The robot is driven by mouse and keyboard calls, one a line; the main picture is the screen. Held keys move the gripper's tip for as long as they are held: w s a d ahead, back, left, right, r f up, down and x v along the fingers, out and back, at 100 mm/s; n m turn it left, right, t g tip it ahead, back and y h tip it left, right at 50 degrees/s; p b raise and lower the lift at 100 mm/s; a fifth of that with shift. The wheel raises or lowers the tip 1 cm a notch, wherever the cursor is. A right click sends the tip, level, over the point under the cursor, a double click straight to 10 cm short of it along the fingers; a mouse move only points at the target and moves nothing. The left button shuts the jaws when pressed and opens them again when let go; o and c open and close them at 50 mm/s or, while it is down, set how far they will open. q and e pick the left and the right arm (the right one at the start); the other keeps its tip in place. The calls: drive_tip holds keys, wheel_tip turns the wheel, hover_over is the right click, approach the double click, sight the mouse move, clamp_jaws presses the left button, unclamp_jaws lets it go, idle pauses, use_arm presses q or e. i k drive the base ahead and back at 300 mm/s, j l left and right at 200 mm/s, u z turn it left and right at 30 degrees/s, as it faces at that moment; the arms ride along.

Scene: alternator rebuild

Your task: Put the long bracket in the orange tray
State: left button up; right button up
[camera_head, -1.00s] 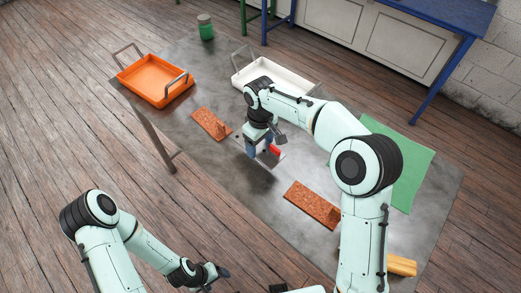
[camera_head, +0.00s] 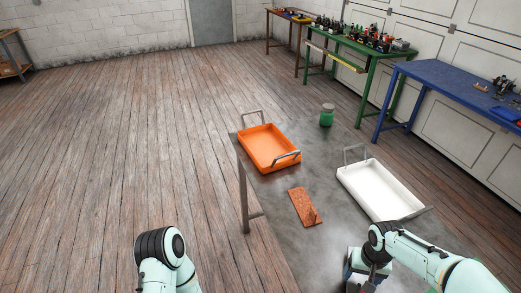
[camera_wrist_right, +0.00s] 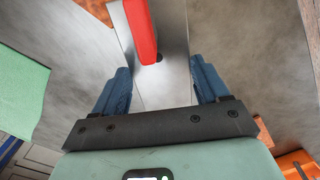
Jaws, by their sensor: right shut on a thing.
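The orange tray (camera_head: 249,155) stands at the far left end of the grey table in the head view. My right gripper (camera_head: 364,281) is low at the right, just in front of the white tray. In the right wrist view its blue fingers (camera_wrist_right: 158,82) are on either side of a grey metal piece (camera_wrist_right: 178,35) with a dark hole, and shut on it. I take this piece for the long bracket. A red bar (camera_wrist_right: 140,30) lies along it. In the head view the held piece is mostly hidden. My left gripper is out of view.
A white tray (camera_head: 372,196) with upright handles stands at the right. A rust-brown plate with a small upright part (camera_head: 302,207) lies between the gripper and the orange tray. A green jar (camera_head: 327,117) stands at the back. A green mat (camera_wrist_right: 22,90) shows in the wrist view.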

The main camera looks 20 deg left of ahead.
sight(268, 149)
drive_tip(key=i+j+u, duration=0.1)
drive_tip(key=j+u, duration=0.2)
drive_tip(key=u, duration=0.15)
drive_tip(key=i+j+u, duration=0.15)
drive_tip(key=u, duration=0.25)
drive_tip(key=i+j+u, duration=0.2)
drive_tip(key=u, duration=0.25)
drive_tip(key=i+j+u, duration=0.2)
drive_tip(key=u, duration=0.2)
drive_tip(key=i+z, duration=0.25)
drive_tip(key=i, duration=0.15)
drive_tip(key=i+j+z, duration=0.35)
drive_tip(key=z, duration=0.35)
drive_tip(key=i+j+z, duration=0.25)
drive_tip(key=z, duration=0.2)
drive_tip(key=i+j+z, duration=0.2)
drive_tip(key=z, duration=0.25)
drive_tip(key=i+j+z, duration=0.1)
drive_tip(key=j+z, duration=0.25)
drive_tip(key=z, duration=0.15)
